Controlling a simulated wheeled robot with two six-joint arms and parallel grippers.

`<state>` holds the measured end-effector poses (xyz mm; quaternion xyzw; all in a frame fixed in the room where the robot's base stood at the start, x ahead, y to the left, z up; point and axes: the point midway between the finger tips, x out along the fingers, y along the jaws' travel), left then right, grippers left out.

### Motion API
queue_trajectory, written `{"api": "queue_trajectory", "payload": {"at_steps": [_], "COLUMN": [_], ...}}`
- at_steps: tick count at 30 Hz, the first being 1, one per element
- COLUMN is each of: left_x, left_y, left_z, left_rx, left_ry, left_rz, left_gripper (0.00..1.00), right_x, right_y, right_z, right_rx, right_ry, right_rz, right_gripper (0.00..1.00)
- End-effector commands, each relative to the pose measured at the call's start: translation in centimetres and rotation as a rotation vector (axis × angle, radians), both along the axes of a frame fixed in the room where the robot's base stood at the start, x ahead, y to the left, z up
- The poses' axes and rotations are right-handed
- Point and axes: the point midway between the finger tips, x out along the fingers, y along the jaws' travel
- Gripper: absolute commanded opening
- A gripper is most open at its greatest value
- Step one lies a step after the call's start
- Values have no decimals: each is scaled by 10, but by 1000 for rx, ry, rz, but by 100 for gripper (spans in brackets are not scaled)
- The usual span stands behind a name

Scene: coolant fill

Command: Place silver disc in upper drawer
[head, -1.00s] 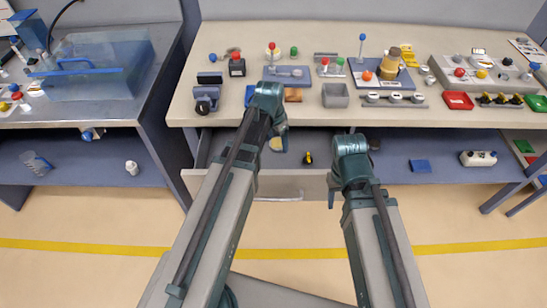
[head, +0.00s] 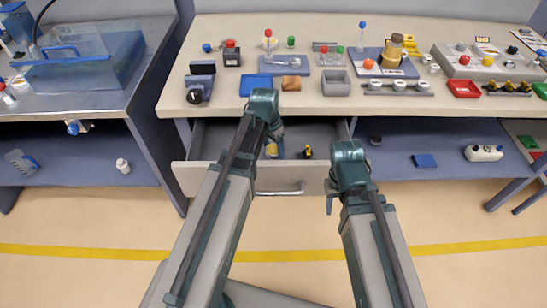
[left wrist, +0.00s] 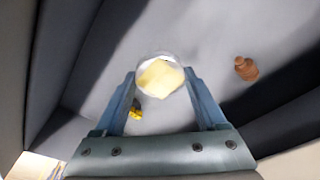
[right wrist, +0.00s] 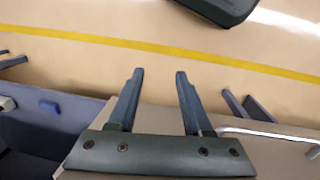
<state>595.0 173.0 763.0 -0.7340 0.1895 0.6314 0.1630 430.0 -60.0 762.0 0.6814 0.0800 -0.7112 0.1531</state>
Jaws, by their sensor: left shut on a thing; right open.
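The silver disc (left wrist: 160,74), a round piece with a pale rim and yellowish face, is between the fingertips of my left gripper in the left wrist view. My left gripper (head: 275,142) is shut on it, inside the outline of the open upper drawer (head: 279,178). The disc also shows in the head view (head: 271,150), partly hidden by the gripper. Its height above the drawer floor is hard to tell. My right gripper (right wrist: 158,75) is open and empty, beside the drawer's right front corner.
A small black-and-yellow item (head: 307,152) lies in the drawer, right of the disc. A brown round piece (left wrist: 246,68) shows in the left wrist view. The worktop (head: 225,105) above is crowded with parts. A lower shelf (head: 395,155) extends right, holding a blue block (head: 424,160).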

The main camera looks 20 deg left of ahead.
Motion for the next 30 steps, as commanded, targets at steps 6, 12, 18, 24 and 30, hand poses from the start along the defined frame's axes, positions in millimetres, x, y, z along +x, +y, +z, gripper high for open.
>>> {"api": "queue_trajectory", "payload": {"at_steps": [6, 12, 18, 24, 30], "left_x": [0, 0, 0, 0, 0], "left_y": [0, 0, 0, 0, 0], "left_z": [-22, -39, -36, -40, -39], "left_rx": [0, 0, 0, 0, 0], "left_ry": [0, 0, 0, 0, 0], "left_rz": [0, 0, 0, 0, 0], "left_gripper": [38, 38, 38, 75, 100], "right_x": [0, 0, 0, 0, 0], "right_y": [0, 0, 0, 0, 0], "right_z": [-22, -39, -36, -40, -39], "right_rx": [0, 0, 0, 0, 0], "right_ry": [0, 0, 0, 0, 0], "right_rz": [0, 0, 0, 0, 0], "right_gripper": [50, 50, 50, 50, 50]}}
